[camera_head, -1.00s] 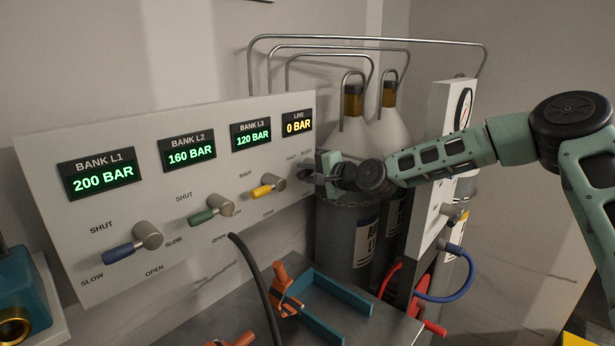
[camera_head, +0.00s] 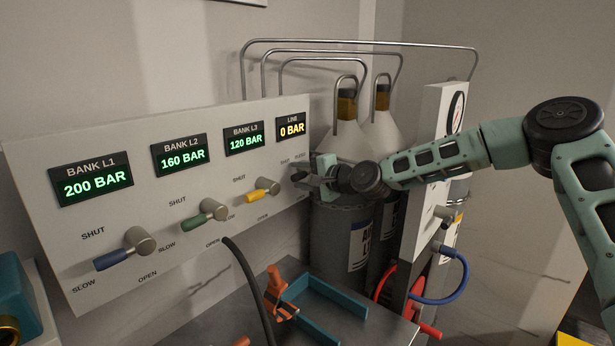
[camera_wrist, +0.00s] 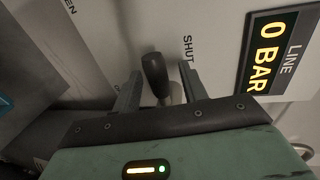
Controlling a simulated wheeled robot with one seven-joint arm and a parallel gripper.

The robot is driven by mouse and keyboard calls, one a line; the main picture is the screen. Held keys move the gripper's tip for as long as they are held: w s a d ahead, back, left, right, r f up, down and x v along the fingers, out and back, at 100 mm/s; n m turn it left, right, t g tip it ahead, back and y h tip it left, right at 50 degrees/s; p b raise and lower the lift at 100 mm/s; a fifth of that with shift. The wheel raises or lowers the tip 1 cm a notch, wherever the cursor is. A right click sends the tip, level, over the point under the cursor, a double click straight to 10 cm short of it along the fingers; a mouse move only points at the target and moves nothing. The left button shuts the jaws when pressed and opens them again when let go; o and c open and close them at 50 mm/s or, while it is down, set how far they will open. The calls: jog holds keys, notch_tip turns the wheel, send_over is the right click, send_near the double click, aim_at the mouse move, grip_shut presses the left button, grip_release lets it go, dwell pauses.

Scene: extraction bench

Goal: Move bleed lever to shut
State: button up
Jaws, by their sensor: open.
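The bleed lever (camera_wrist: 154,76) has a black handle and shows in the wrist view, standing out from the pale panel. My gripper (camera_wrist: 160,84) is open, with one finger on each side of the handle. I cannot tell whether either finger touches it. The SHUT label (camera_wrist: 187,47) is just right of the lever in the wrist view; a partly cut-off label ending in "EN" is at the upper left. In the head view my gripper (camera_head: 303,177) is at the right end of the panel (camera_head: 110,150) and hides most of the bleed lever.
Blue (camera_head: 125,249), green (camera_head: 205,217) and yellow (camera_head: 263,190) levers line the panel to the left. The line display (camera_head: 291,127) reads 0 BAR. Gas cylinders (camera_head: 345,235) stand close behind my gripper. A blue holder (camera_head: 335,297) lies on the bench below.

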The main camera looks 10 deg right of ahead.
jog(key=b+v, duration=0.4)
jog(key=v, duration=1.3)
jog(key=shift+s+d, duration=0.15)
jog(key=s+a+f+n+g+h, duration=0.3)
jog(key=s+a+f+n+g, duration=0.7)
jog(key=s+a+f, duration=0.55)
jog(key=s+d+r+n+g+h, duration=0.1)
jog(key=s+n+h, duration=0.1)
jog(key=s, duration=0.5)
jog(key=s+r+n+g+h, duration=0.1)
jog(key=s+r+n, duration=0.1)
jog(key=s+n, duration=0.2)
jog(key=s+d+r+n+h, duration=0.1)
jog(key=s+n+h, duration=0.1)
jog(key=s, duration=0.9)
jog(key=shift+d+r+n+g+h, duration=0.3)
jog(key=shift+d+r+n+g, duration=0.05)
jog(key=shift+n+g, duration=0.05)
